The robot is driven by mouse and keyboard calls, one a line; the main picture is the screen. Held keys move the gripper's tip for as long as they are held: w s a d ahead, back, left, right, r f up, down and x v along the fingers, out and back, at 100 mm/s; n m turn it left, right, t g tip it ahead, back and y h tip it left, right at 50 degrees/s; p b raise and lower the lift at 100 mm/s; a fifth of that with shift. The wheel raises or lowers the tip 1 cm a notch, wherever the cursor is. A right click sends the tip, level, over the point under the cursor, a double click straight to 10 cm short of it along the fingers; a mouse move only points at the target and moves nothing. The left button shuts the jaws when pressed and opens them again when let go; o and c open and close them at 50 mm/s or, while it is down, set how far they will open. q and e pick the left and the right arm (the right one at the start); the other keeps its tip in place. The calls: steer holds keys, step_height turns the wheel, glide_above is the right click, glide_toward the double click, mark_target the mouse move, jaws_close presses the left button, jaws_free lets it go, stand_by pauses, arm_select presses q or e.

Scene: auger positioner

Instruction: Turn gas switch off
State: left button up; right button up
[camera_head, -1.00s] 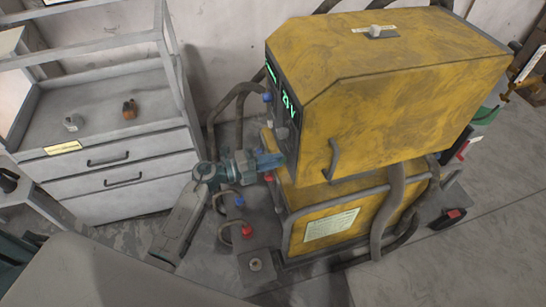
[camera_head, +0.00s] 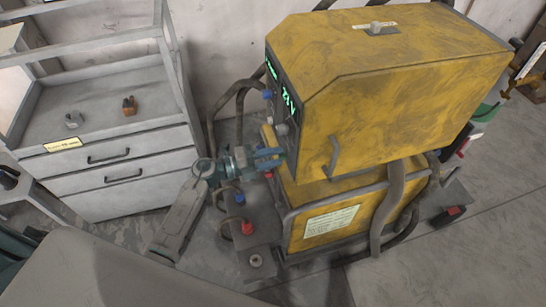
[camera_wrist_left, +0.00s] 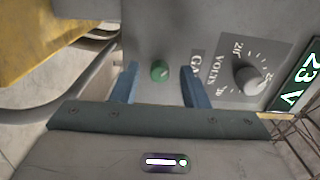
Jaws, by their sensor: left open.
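The yellow welding machine (camera_head: 410,95) stands at the centre, its grey control panel facing left. In the left wrist view a small round green switch (camera_wrist_left: 160,71) sits on this panel beside a label starting "GA", partly hidden by a finger. My left gripper (camera_head: 270,157) is at the panel in the head view. In the left wrist view, my left gripper (camera_wrist_left: 160,88) is open, its two blue fingers on either side of the green switch with gaps to it. Whether the fingertips touch the panel cannot be told. My right gripper is not in view.
A volts knob (camera_wrist_left: 249,79) and a lit green display (camera_wrist_left: 303,88) are right of the switch. Dark hoses (camera_head: 213,125) run behind my left arm. A grey drawer cabinet (camera_head: 110,165) stands at left. Red and blue connectors (camera_head: 247,229) are below the gripper.

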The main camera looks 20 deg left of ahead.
arm_select(q)
steer(key=b+v, duration=0.4)
steer(key=v, duration=0.6)
steer(key=shift+s+a, duration=0.25)
